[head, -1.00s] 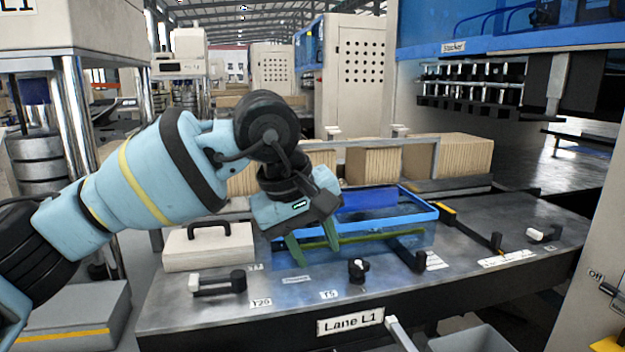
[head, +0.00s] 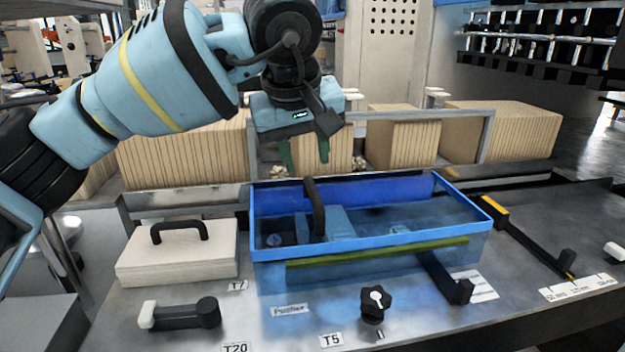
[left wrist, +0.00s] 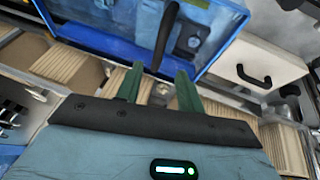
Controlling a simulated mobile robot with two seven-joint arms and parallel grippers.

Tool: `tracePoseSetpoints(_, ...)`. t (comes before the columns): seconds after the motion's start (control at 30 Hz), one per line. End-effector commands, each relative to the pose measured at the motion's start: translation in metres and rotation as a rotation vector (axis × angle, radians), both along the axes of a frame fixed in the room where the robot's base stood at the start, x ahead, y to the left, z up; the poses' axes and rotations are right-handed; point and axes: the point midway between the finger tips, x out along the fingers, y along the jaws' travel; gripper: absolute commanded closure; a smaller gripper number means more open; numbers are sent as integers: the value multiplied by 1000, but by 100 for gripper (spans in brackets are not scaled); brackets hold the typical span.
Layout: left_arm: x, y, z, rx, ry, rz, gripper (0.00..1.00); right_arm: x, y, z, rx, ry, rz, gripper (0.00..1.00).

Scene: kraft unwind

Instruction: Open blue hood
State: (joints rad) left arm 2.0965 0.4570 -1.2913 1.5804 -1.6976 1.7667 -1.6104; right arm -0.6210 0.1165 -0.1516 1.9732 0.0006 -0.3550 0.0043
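The blue hood (head: 372,247) is a clear box with a bright blue frame, set on the metal bench. A black upright handle (head: 314,208) stands at its left part. My left gripper (head: 305,158) is open and empty, its green fingers pointing down near the hood's back left edge, apart from the handle. The left wrist view shows the open fingers (left wrist: 160,88), with the handle (left wrist: 167,35) and blue frame (left wrist: 222,42) beyond the tips. The hood looks closed. My right gripper is not in view.
A cream box with a black handle (head: 180,252) stands left of the hood. A black knob (head: 375,302) and a black lever (head: 180,314) are in front. Ribbed cardboard stacks (head: 402,142) and a grey rail lie behind.

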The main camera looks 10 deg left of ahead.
Motion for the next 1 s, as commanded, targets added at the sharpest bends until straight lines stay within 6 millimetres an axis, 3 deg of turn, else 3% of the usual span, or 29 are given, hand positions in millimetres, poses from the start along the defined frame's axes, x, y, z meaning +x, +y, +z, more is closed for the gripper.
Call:
tracePoseSetpoints(0.5,28,-1,-61,0,2,1,62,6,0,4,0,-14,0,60)
tracePoseSetpoints(0.9,31,-1,-68,0,1,0,62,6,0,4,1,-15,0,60)
tracePoseSetpoints(1.0,31,-1,-68,0,1,0,75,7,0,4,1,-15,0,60)
